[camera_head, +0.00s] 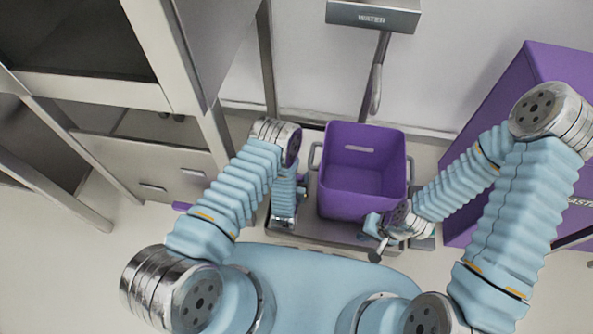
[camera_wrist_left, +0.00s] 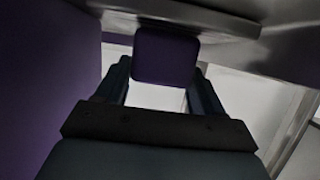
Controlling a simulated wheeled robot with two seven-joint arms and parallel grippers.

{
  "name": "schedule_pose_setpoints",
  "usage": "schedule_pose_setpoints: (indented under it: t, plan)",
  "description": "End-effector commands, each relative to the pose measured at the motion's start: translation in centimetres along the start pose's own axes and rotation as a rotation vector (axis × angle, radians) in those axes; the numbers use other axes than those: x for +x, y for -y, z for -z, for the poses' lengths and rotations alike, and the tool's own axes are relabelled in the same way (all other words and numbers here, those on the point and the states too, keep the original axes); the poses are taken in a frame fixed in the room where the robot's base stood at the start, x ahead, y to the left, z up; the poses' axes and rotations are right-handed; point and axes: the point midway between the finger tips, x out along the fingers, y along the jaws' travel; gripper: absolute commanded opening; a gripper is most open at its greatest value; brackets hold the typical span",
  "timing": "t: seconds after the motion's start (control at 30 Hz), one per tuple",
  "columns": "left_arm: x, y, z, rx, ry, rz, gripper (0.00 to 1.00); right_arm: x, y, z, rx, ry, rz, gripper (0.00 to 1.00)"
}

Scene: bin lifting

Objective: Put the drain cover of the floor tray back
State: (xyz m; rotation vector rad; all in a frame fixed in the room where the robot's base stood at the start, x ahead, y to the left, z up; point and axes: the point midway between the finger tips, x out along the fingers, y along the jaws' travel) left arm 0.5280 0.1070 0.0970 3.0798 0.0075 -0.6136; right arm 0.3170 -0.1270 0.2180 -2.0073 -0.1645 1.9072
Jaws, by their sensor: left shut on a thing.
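The grey metal floor tray (camera_head: 290,238) lies under a purple bin (camera_head: 362,190). My left forearm points down at the tray's left side and hides its gripper in the head view. In the left wrist view, my left gripper (camera_wrist_left: 163,85) is shut on a dark purple block (camera_wrist_left: 165,55) between its fingers, close under a metal edge. I cannot tell whether this block is part of the drain cover. My right gripper (camera_head: 378,246) is low by the bin's front right corner, over the tray; its fingers are too small to read. I cannot make out the drain cover for certain.
The bin stands upright and looks empty, with a grey side handle (camera_head: 313,158). A water spout (camera_head: 376,88) hangs behind it. A purple cabinet (camera_head: 490,150) stands right, a metal cabinet (camera_head: 150,160) left. A flat purple piece (camera_head: 182,206) shows beside my left arm.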

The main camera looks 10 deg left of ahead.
Motion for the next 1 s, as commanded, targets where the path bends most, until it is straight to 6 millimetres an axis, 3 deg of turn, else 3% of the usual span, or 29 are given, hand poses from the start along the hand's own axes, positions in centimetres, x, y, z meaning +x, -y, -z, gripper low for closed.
schedule_pose_setpoints:
  t: [0.27,0.3,0.43,0.8,1.0]
  plan:
    - [0.2,0.0,-0.2,0.0,-0.002,0.0,0.16,0.3,-0.1,-0.1,0.0,0.001,0.001,0.0]
    - [0.2,0.0,-0.2,0.0,0.0,0.0,0.71,0.3,-0.1,-0.1,0.0,0.002,0.001,0.0]
    - [0.1,0.0,-0.2,0.0,0.0,0.0,0.91,0.2,-0.1,-0.1,0.0,0.001,0.001,0.0]
    - [-0.2,0.0,0.4,0.0,0.0,-0.001,0.93,-0.4,0.1,0.0,0.0,0.0,0.0,0.0]
    - [-3.9,0.0,0.6,0.001,0.004,-0.001,0.93,-2.6,0.8,0.1,0.001,-0.004,-0.004,0.0]
